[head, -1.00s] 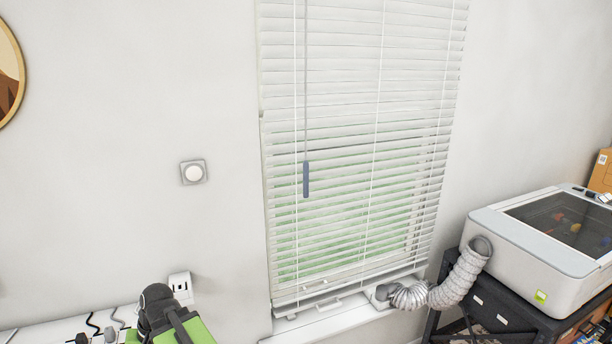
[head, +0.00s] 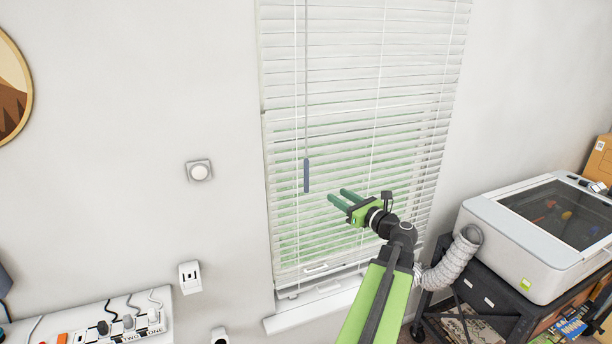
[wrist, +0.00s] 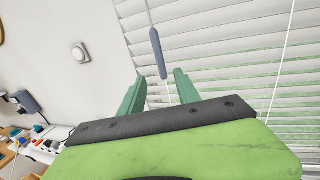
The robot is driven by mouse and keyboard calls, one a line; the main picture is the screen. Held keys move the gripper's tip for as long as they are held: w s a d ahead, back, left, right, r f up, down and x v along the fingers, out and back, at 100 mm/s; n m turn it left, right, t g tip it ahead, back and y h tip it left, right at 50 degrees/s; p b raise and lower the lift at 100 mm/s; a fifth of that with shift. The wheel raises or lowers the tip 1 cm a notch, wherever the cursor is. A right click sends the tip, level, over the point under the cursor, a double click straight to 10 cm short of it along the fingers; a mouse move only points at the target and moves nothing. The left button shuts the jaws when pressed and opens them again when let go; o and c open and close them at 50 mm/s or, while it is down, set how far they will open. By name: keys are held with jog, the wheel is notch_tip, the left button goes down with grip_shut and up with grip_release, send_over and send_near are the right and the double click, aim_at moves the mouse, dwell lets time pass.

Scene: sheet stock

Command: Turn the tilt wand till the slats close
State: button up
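The tilt wand (head: 306,176) hangs on a thin rod at the left part of the window blind, with a grey-blue handle at its lower end. The blind's white slats (head: 345,75) are tilted, and green shows through the gaps between the lower ones. My gripper (head: 336,196) is open and empty, to the right of and slightly below the handle. In the wrist view my gripper (wrist: 160,77) has its two green fingers apart. The handle (wrist: 157,52) appears ahead of the gap between the fingertips, apart from both fingers.
Blind cords (head: 377,85) hang in front of the slats. A white machine (head: 530,240) with a silver hose (head: 450,265) stands on a dark cart at right. A round wall dial (head: 199,172) is at left. A power strip (head: 130,322) with plugs lies lower left.

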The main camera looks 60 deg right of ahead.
aim_at(308, 179)
jog(key=x, duration=1.7)
jog(key=shift+w, duration=0.3)
grip_shut()
jog(key=shift+a+f, duration=0.1)
jog(key=shift+a, duration=0.05)
